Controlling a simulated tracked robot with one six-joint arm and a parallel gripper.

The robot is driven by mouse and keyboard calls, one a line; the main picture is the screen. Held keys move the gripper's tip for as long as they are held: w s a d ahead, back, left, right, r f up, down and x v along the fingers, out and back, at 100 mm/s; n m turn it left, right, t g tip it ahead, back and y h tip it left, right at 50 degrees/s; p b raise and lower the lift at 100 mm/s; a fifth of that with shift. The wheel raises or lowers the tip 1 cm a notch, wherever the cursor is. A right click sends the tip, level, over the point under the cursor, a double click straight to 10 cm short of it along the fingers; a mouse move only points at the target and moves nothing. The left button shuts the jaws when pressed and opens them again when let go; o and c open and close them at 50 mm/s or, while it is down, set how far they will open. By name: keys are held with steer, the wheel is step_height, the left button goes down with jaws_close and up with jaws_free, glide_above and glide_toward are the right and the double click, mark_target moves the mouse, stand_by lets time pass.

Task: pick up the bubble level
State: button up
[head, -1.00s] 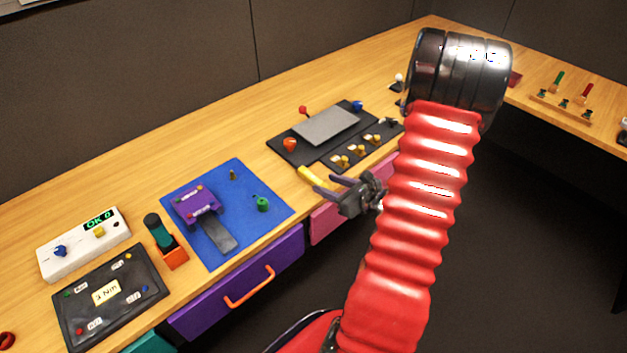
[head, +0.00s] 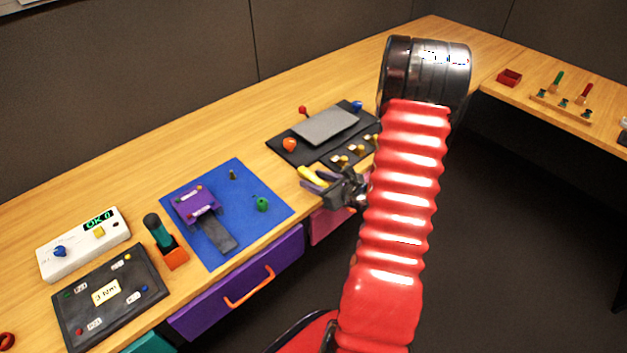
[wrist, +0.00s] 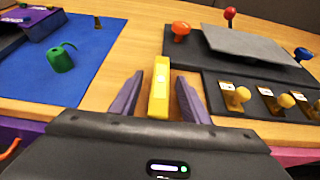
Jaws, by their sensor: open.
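The bubble level is the yellow bar (wrist: 159,88) in the wrist view, lying on the wooden desk near its front edge. It also shows in the head view (head: 312,176), partly hidden by my gripper. My gripper (wrist: 157,92) is open, with one purple finger on each side of the bar. A narrow gap shows between the bar and each finger, and the bar's near end is hidden behind the gripper body. In the head view my gripper (head: 318,182) is at the desk's front edge, by the bar.
A black panel (head: 285,151) with a grey plate and colored knobs stands close to the right of the bar. A blue mat (head: 270,208) with a purple device and a green object lies to the left. Drawers with handles are below the desk edge.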

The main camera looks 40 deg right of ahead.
steer(key=shift+c, duration=0.5)
jaws_close()
stand_by(0.3)
